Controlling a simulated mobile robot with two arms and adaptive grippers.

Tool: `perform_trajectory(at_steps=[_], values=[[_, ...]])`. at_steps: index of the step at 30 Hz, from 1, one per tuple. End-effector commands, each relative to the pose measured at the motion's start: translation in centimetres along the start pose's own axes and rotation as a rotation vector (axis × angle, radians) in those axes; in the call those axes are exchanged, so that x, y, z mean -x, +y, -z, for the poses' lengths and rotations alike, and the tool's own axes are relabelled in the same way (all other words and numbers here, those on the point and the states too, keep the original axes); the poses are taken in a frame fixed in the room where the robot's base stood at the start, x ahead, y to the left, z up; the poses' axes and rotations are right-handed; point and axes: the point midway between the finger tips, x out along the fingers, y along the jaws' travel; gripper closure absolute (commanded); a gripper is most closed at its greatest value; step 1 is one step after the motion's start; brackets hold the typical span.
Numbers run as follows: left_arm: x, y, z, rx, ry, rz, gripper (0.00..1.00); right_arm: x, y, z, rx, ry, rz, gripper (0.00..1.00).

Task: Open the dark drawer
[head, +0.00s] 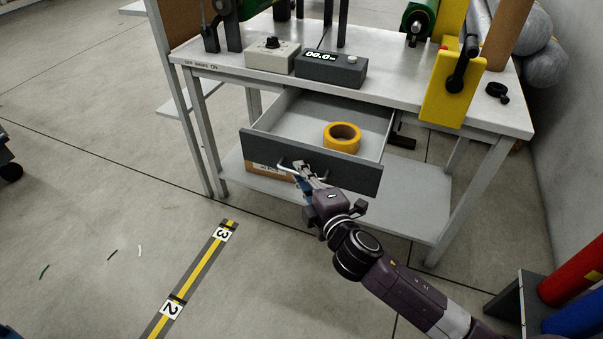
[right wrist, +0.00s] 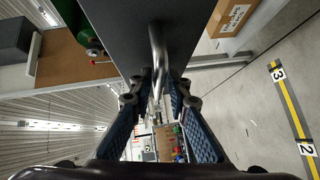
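The dark drawer (head: 330,170) sits under the workbench top and stands well out, its light interior showing. A yellow tape roll (head: 342,136) lies inside it. Its metal handle (head: 290,167) is on the dark front, and it also shows in the right wrist view (right wrist: 157,45). My right gripper (head: 303,175) is at the handle. In the right wrist view its blue-padded fingers (right wrist: 158,88) close in on both sides of the handle bar, shut on it. My left gripper is not in view.
The workbench (head: 400,92) carries a grey box with a display (head: 331,69), a beige box (head: 272,55) and a yellow machine part (head: 452,90). A cardboard box (head: 262,172) is on the lower shelf. The floor at left is mostly clear.

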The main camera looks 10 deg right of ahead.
Motion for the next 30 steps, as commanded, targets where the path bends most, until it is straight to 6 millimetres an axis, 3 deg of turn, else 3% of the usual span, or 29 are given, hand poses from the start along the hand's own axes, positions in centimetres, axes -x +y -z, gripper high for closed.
perform_trajectory(at_steps=[14, 30], values=[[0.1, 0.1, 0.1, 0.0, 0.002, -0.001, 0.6, 0.9, 0.0, 0.1, -0.001, 0.002, 0.0, 0.75], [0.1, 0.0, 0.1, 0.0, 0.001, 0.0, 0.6, 10.1, -0.1, 0.0, -0.001, 0.001, 0.002, 0.75]])
